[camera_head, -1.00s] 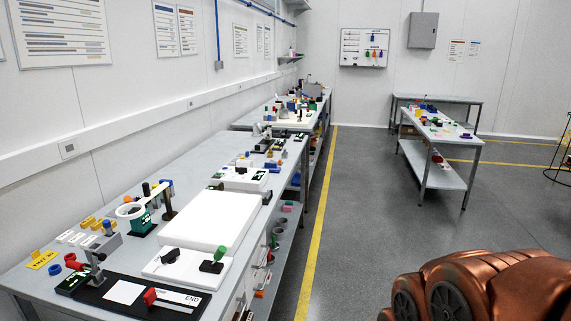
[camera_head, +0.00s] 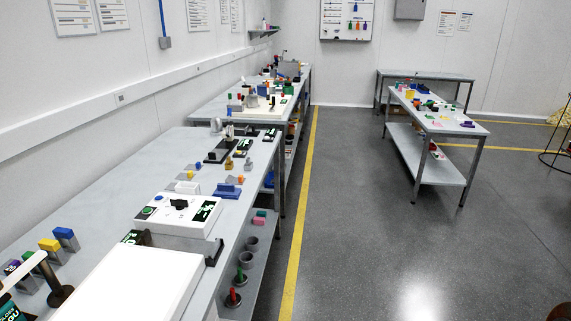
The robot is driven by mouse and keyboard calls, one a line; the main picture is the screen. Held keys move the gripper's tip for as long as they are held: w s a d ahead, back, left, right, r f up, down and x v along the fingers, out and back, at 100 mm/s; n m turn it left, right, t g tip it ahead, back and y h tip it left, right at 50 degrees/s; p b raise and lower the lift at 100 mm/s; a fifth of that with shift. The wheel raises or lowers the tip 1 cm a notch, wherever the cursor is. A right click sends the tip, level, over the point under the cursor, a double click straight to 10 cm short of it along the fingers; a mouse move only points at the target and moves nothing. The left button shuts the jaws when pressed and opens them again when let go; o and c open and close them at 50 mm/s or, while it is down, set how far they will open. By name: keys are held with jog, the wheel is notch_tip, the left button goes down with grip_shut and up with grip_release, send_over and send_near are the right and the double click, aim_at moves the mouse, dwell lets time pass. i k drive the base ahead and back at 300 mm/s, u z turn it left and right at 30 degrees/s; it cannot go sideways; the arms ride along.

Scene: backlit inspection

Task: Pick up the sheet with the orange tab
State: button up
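I cannot make out a sheet with an orange tab in this view. A large white flat panel (camera_head: 135,285) lies on the near end of the long left bench (camera_head: 130,180), cut off by the bottom edge. A white box with black and green parts (camera_head: 178,214) stands just behind it. My gripper is not in view.
Blue, yellow and purple-topped blocks (camera_head: 50,246) stand left of the panel. A second bench (camera_head: 205,107) continues behind. A separate table (camera_head: 437,118) with small coloured items stands at right. The grey floor (camera_head: 380,235) right of the yellow line (camera_head: 300,215) is clear.

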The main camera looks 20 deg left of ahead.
aim_at(240, 180)
jog(key=u, duration=0.25)
jog(key=i, duration=1.15)
jog(key=u, duration=1.35)
jog(key=i, duration=0.7)
jog(key=u, duration=0.75)
